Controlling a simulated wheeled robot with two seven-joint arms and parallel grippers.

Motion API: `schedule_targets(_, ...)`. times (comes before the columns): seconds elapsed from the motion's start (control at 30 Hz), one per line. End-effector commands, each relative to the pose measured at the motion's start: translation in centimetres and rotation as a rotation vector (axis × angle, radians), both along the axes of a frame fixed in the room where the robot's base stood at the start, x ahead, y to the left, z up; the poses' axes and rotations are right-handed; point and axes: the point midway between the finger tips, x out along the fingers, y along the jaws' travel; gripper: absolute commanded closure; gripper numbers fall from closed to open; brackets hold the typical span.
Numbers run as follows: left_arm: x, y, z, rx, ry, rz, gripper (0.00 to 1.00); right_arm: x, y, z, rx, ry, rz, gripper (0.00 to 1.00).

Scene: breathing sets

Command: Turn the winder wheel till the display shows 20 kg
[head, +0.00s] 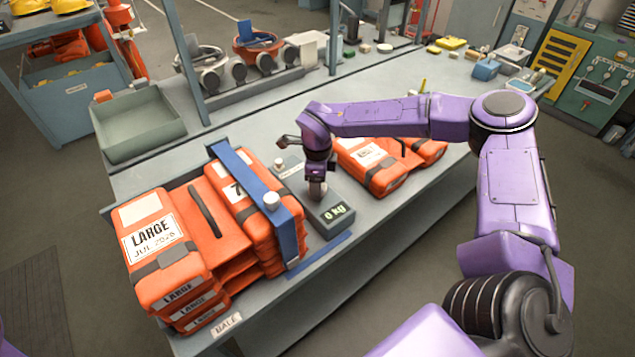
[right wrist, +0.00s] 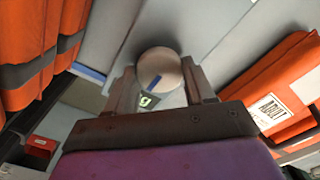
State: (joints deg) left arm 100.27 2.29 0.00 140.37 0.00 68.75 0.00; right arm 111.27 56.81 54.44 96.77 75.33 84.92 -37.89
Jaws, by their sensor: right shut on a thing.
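The winder wheel (right wrist: 160,66) is a pale round knob with a blue mark, seen face-on in the right wrist view. My right gripper (right wrist: 160,85) has a finger on each side of it and is shut on it. In the head view the right gripper (head: 317,178) points down at the wheel (head: 317,191), which it partly covers. My left gripper is not in view.
Orange LARGE packs (head: 165,240) are stacked left of the display, beside a blue upright frame (head: 288,235) with a white knob. More orange packs (head: 380,175) lie to the right, under my right arm. A green-grey tray (head: 138,125) stands at the back left.

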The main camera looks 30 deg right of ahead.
Motion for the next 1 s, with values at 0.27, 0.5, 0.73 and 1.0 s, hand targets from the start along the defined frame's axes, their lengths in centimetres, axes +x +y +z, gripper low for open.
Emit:
schedule_targets(0.27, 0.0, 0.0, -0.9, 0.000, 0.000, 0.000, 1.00, 0.1, 0.0, -0.2, -0.001, -0.003, -0.149, 0.77)
schedule_targets(0.5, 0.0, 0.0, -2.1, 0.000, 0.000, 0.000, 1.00, 0.1, 0.0, -0.2, -0.001, -0.004, -0.366, 0.77)
schedule_targets(0.73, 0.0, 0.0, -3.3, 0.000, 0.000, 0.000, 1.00, 0.1, 0.0, -0.2, -0.001, -0.004, -0.580, 0.77)
schedule_targets(1.0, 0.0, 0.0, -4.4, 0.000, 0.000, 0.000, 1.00, 0.1, 0.0, -0.1, -0.001, -0.003, -0.779, 0.77)
